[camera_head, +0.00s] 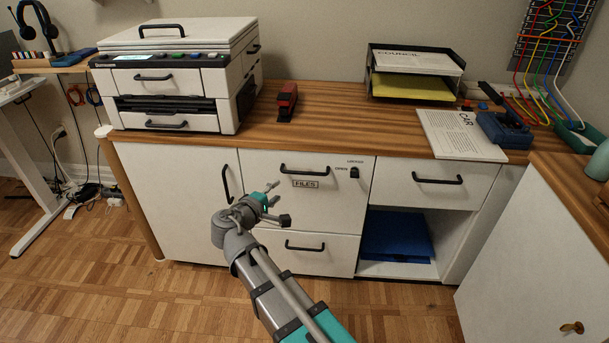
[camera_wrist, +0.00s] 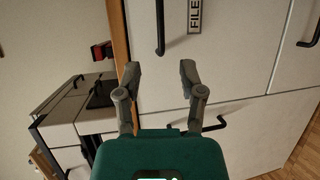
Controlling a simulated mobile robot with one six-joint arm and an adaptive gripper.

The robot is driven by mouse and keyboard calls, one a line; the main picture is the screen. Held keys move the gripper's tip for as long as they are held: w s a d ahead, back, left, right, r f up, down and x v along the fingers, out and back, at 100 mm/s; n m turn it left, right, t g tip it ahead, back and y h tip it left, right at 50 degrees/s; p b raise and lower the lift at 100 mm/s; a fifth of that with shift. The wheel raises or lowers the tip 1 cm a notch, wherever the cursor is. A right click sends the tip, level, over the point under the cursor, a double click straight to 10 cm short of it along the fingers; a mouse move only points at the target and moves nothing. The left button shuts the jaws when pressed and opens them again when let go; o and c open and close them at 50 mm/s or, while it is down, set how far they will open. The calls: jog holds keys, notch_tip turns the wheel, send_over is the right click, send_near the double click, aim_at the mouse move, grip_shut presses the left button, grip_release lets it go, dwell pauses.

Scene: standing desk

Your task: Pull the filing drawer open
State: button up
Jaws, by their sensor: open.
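The filing drawer (camera_head: 262,165) is the white front marked with a FILES label (camera_head: 305,184), at the top middle of the desk cabinet. It looks shut, flush with the cabinet. Its black bar handle (camera_head: 305,172) is above the label. A small black lock knob (camera_head: 354,172) sits to the right, by the words LOCKED and OPEN; I cannot tell its setting. My gripper (camera_head: 279,203) is open and empty, in front of the cabinet, below and left of the handle. In the wrist view the handle (camera_wrist: 160,25) shows beyond the fingertips (camera_wrist: 160,72), apart from them.
Another drawer (camera_head: 285,262) with its own handle is below, a cabinet door (camera_head: 170,200) at left, a drawer (camera_head: 435,183) at right above an open shelf with a blue item (camera_head: 395,235). A printer (camera_head: 180,75) and red stapler (camera_head: 287,100) stand on top. Another cabinet (camera_head: 540,260) juts in at right.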

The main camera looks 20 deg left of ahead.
aim_at(299, 173)
jog(key=shift+w, duration=0.1)
jog(key=b+x, duration=0.2)
jog(key=x, duration=1.1)
jog(key=shift+w+d+b, duration=0.15)
jog(key=shift+w+b, duration=0.15)
jog(key=shift+w, duration=0.05)
grip_shut()
